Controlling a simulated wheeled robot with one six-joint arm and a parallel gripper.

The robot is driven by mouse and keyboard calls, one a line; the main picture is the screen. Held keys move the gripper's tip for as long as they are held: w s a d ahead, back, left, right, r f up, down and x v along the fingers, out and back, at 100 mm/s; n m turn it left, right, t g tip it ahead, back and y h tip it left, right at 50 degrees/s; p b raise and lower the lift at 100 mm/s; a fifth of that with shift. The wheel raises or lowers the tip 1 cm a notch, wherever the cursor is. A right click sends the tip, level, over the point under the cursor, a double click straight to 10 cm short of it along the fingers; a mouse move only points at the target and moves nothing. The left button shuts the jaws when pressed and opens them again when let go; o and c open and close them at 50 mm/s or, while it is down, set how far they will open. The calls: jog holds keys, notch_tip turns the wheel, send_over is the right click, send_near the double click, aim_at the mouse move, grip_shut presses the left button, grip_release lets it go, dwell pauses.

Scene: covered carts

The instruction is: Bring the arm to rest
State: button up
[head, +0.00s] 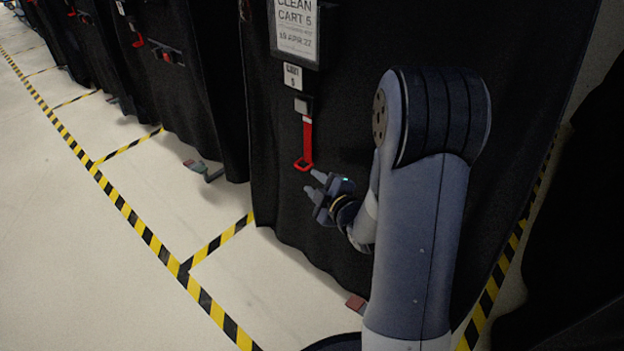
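My arm stands at the right of the head view, in front of a cart under a black cover (290,205). My gripper (308,182) points left, and its two fingers are apart with nothing seen between them. A red strap with a loop (306,145) hangs on the cover just above the fingertips. The upper finger is close to the loop in the picture; I cannot tell whether they touch. My upper arm hides part of the cover.
A sign reading "CLEAN CART 5" (297,28) and a small tag (293,77) hang above the strap. More covered carts (185,75) stand at the upper left. Yellow-black floor tape (150,240) marks the bays. The pale floor at left is clear. A dark shape (575,230) stands at the right edge.

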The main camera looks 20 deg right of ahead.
aim_at(299, 167)
jog(key=b+x, duration=0.2)
jog(key=x, duration=0.8)
jog(key=shift+w+a+f+b, duration=0.1)
jog(key=shift+w+b, duration=0.2)
jog(key=shift+w, duration=0.05)
jog(key=shift+w+r+p, duration=0.15)
jog(key=shift+r+p, duration=0.3)
jog(key=shift+p, duration=0.05)
jog(key=shift+r+p, duration=0.4)
